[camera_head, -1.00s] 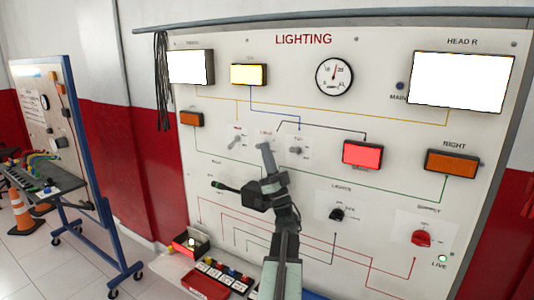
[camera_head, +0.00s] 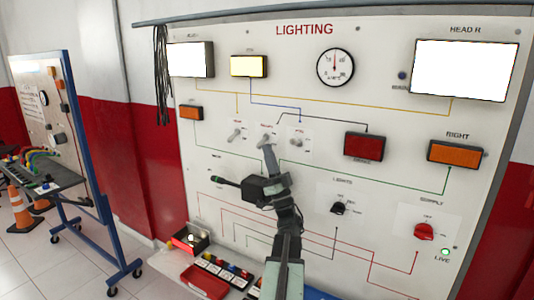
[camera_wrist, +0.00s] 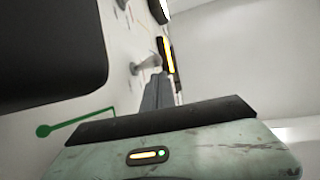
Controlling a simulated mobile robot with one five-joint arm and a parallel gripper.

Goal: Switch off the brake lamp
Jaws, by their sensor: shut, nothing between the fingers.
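The brake lamp (camera_head: 363,146) is a dark red, unlit rectangle at the centre right of the LIGHTING board in the head view. Three small toggle switches sit in a row to its left: the left one (camera_head: 235,135) and the right one (camera_head: 299,143) show clearly. The middle one is mostly hidden behind my gripper (camera_head: 267,143), which is shut and empty with its tip at that switch; I cannot tell whether they touch. In the wrist view, a metal toggle lever (camera_wrist: 147,65) shows beside the tip of my gripper (camera_wrist: 160,85).
A black lever (camera_head: 225,183) sticks out left of my arm. A black knob (camera_head: 339,208) and red supply knob (camera_head: 424,231) are lower right. Trays (camera_head: 206,281) stand below the board. Both head lamps and a yellow lamp (camera_head: 249,66) are lit.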

